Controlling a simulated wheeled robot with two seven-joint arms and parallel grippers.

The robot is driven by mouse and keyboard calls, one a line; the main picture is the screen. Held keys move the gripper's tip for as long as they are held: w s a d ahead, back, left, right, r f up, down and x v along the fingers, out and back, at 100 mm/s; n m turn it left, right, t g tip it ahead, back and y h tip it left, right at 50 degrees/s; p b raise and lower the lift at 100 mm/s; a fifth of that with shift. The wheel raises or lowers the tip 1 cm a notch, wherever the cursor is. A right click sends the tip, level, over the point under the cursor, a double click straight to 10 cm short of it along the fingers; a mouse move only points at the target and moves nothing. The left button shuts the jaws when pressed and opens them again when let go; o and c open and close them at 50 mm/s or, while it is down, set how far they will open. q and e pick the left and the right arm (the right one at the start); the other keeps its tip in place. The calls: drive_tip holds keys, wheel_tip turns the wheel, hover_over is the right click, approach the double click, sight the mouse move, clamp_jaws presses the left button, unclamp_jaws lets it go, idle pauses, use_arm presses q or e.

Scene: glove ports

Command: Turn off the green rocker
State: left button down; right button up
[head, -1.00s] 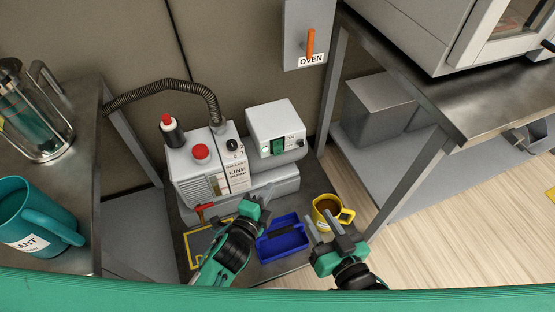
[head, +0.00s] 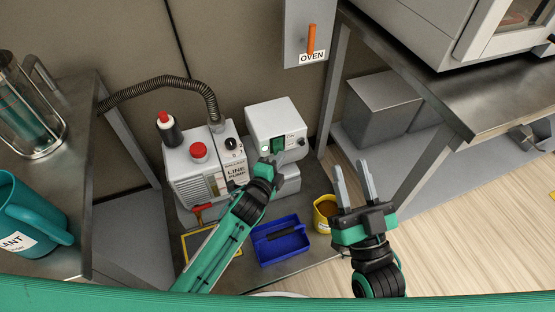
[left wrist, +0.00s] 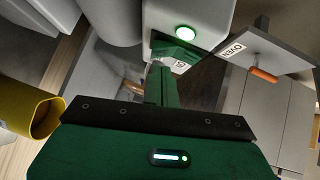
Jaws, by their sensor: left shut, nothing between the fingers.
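The green rocker (head: 277,145) is on the front of a white box (head: 275,116) at the back of the low bench. It also shows in the left wrist view (left wrist: 177,50), beside a lit green round lamp (left wrist: 184,33). My left gripper (head: 268,161) is shut and empty, its tips just in front of the rocker's lower part. I cannot tell whether they touch it. The fingers partly hide the rocker. My right gripper (head: 353,183) is open and empty, raised right of the yellow mug.
A white line pump (head: 192,163) with a red button and hose stands left of the box. A blue tray (head: 283,250) and a yellow mug (head: 322,217) are in front. A teal mug (head: 25,220) is at far left. An orange OVEN lever (head: 311,40) is above.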

use_arm(q)
drive_tip(key=shift+w+a, duration=0.15)
drive_tip(key=shift+w, duration=0.25)
use_arm(e)
drive_tip(key=shift+s+d+r+t, duration=0.1)
drive_tip(key=shift+d+r+t, duration=0.05)
drive_tip(key=shift+r+t, duration=0.3)
use_arm(q)
drive_tip(key=shift+f, duration=0.1)
